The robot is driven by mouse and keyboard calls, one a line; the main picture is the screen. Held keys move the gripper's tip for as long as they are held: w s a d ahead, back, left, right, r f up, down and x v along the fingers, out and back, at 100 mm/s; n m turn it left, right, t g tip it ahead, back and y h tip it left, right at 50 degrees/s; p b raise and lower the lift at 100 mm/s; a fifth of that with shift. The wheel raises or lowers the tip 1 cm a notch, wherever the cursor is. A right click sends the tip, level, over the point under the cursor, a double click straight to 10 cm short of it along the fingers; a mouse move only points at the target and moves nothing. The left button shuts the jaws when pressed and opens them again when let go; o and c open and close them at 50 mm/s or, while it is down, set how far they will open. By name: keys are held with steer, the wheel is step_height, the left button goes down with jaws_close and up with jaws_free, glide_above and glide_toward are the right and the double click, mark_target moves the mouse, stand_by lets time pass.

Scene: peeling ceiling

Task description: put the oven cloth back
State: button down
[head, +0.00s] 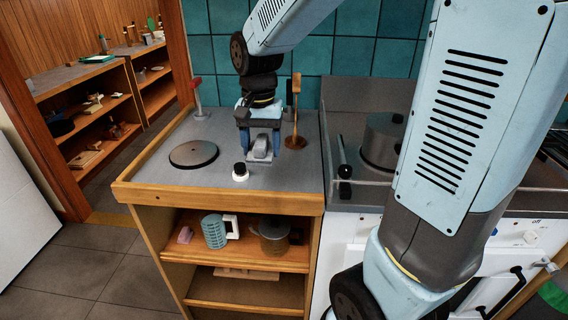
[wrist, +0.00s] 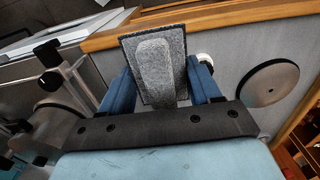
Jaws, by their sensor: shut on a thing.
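My gripper (head: 261,150) hangs over the grey worktop (head: 215,130), near its middle, pointing down. Its blue fingers are shut on a grey piece that looks like the oven cloth (head: 262,144). In the wrist view, the oven cloth (wrist: 180,75) is a dark grey textured rectangle with a lighter rounded strip along its middle, between the two fingers of my gripper (wrist: 161,78). Whether the cloth touches the worktop is hard to tell. The stove (head: 345,205) stands to the right, partly hidden by my arm.
A round grey disc (head: 193,154), a black-topped white knob-like thing (head: 240,173), a red-topped stand (head: 198,98) and a wooden-handled thing (head: 296,105) stand around the gripper. A pot (head: 380,140) is on the stove. A mug (head: 214,231) sits on the shelf below. The worktop's front left is clear.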

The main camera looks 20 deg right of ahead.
steer(key=w+d+f, duration=0.4)
steer(key=w+d, duration=0.2)
glide_above(289, 170)
step_height(289, 170, down, 5)
steer(key=shift+s+a+f, duration=0.1)
steer(key=shift+s+f, duration=0.05)
steer(key=shift+f, duration=1.8)
steer(key=shift+w+f, duration=0.1)
steer(key=shift+w, duration=0.1)
steer(key=shift+c, duration=1.1)
jaws_free()
steer(key=shift+d, duration=0.2)
